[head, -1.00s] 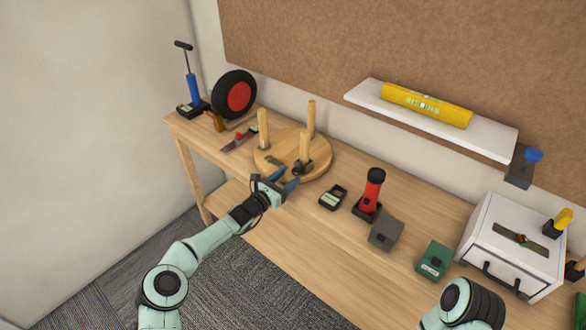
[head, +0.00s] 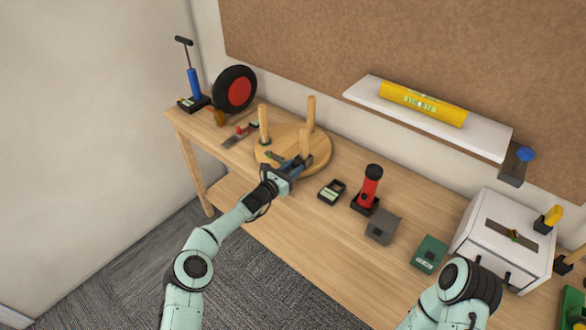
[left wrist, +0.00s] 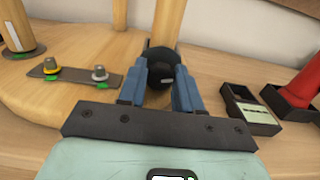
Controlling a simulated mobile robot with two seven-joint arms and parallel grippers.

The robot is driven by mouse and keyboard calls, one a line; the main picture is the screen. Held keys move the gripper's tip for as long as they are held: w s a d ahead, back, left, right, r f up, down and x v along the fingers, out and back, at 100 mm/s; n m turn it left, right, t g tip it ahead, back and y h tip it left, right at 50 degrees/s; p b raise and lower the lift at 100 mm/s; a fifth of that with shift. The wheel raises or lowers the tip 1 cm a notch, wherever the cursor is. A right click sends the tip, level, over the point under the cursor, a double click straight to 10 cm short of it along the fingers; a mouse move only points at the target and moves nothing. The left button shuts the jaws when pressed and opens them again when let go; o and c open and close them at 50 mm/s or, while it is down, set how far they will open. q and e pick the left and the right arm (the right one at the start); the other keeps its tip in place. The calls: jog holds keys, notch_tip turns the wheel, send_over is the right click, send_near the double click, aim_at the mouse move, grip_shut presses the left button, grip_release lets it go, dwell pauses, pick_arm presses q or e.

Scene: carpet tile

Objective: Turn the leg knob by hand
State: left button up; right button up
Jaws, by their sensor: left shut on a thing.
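A round wooden stool top (head: 262,156) lies on the bench with wooden legs standing up from it. The black leg knob (left wrist: 159,66) sits at the foot of the nearest leg (head: 305,143); that leg also shows in the left wrist view (left wrist: 166,22). My left gripper (head: 298,164) is at this knob. In the left wrist view its blue fingers (left wrist: 160,84) are shut on the knob, one on each side. In the head view the gripper hides the knob. My right arm shows at the lower right, but its gripper is not in view.
A metal plate with two small fittings (left wrist: 75,75) lies on the stool top left of the knob. A small black device (head: 331,191) and a red flashlight (head: 369,187) stand to the right. A wheel (head: 235,90) and a blue pump (head: 194,88) are at the back left.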

aim_at(294, 168)
pick_arm(q)
jog(key=shift+r+n+p, duration=0.15)
jog(key=shift+n+p, duration=0.2)
jog(key=shift+n, duration=0.35)
pick_arm(e)
jog(key=shift+w+r, duration=0.35)
jog(key=shift+r, duration=0.1)
pick_arm(q)
jog(key=o, duration=1)
jog(key=s+a+b, duration=0.1)
jog(key=s+a+f+b, duration=0.1)
jog(key=b, duration=0.1)
jog(key=shift+s, duration=0.25)
jog(key=b+v, duration=0.1)
jog(key=v, duration=0.2)
jog(key=b+v, duration=0.1)
jog(key=v, duration=0.2)
jog(key=b+v, duration=0.2)
jog(key=v, duration=0.2)
jog(key=shift+s+r, duration=0.1)
jog(key=shift+r, duration=0.3)
pick_arm(e)
jog(key=s+f, duration=0.4)
jog(key=f, duration=0.4)
jog(key=shift+s+f+g, duration=0.15)
jog(key=shift+g, duration=0.15)
